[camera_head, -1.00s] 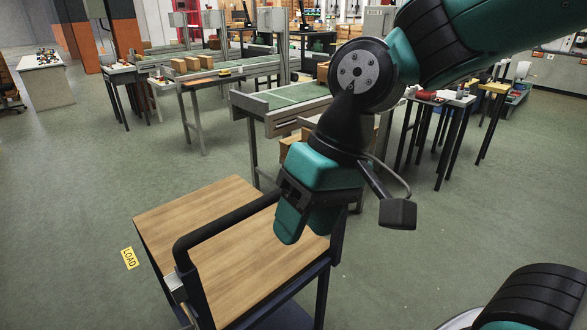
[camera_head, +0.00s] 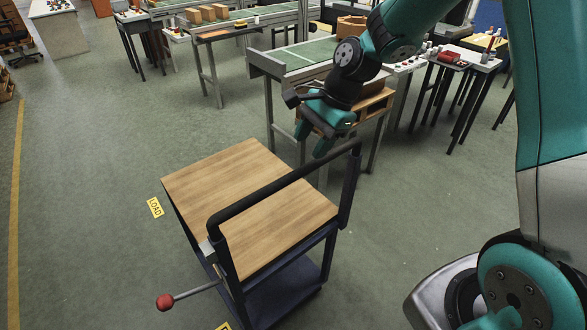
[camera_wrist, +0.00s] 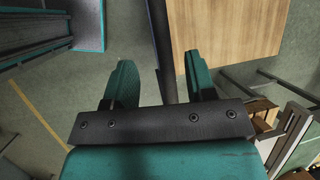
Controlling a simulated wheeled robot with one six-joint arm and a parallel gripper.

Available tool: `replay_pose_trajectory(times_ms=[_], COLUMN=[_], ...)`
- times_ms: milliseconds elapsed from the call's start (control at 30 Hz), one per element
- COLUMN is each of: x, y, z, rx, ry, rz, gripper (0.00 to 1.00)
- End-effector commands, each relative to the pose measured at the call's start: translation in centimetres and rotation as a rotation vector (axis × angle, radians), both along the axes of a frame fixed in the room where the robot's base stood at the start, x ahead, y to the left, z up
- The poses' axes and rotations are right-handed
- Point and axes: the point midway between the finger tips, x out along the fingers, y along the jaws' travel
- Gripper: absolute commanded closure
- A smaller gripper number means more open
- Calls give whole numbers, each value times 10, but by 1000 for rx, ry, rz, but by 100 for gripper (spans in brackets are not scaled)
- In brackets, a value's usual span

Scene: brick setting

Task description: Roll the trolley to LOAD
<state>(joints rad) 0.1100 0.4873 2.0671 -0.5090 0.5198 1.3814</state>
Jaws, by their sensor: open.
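The trolley (camera_head: 250,200) has a wooden top, a dark frame and a black push handle (camera_head: 285,180) along its near side. A lever with a red knob (camera_head: 165,301) sticks out at its lower left. A yellow LOAD sign (camera_head: 155,207) lies on the floor just left of the trolley. My gripper (camera_head: 311,143) is open, fingers down, near the handle's right end. In the wrist view, a dark bar, seemingly the handle (camera_wrist: 159,40), runs between the open fingers of my gripper (camera_wrist: 160,80); I cannot tell its depth. The wooden top (camera_wrist: 225,30) shows beyond.
A green-topped conveyor table (camera_head: 300,58) stands behind the trolley. Small dark-legged tables (camera_head: 465,58) stand at the back right. A second yellow sign (camera_head: 223,326) is cut off at the bottom edge. The floor on the left is clear, with a yellow line (camera_head: 15,200).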

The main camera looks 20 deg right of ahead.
Motion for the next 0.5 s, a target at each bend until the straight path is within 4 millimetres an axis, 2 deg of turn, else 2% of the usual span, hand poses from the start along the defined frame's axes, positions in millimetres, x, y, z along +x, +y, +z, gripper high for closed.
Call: replay_pose_trajectory(times_ms=[100, 300, 500], x=[0, 2, 4], y=[13, 28, 37], z=[-25, -59, -78], rx=[0, -1, 0], ry=[6, 3, 0], rz=[5, 3, 1], gripper=[49, 49, 49])
